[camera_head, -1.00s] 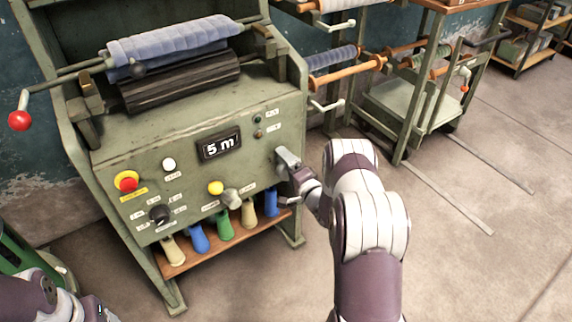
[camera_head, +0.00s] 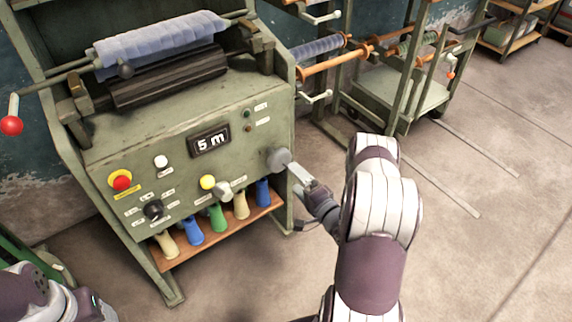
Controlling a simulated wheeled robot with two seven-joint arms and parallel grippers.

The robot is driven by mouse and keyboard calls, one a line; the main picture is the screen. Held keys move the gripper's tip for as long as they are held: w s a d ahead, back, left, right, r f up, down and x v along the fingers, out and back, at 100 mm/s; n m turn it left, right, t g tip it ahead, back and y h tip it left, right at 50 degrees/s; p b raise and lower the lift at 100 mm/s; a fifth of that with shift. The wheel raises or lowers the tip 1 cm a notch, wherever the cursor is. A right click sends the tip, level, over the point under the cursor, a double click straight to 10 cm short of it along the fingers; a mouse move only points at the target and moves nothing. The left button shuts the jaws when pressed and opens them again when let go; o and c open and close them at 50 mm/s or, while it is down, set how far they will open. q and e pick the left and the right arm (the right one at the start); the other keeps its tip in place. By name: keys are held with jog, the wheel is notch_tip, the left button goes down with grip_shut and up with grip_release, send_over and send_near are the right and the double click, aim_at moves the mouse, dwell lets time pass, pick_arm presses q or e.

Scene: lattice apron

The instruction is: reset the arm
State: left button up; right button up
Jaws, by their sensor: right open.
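My right gripper (camera_head: 298,172) is at the right edge of the green machine's front panel (camera_head: 140,150), beside a round grey knob (camera_head: 278,158). It is open and I see nothing in it. Its fingers are small and partly merge with the knob in the picture, so I cannot tell whether they touch it. My right arm (camera_head: 375,215) reaches up from the bottom right. Part of my left arm (camera_head: 45,295) shows at the bottom left; its gripper is out of view.
A rolling rack (camera_head: 400,95) stands behind. The floor (camera_head: 480,250) at right is clear.

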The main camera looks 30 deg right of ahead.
jog(key=shift+s, duration=0.65)
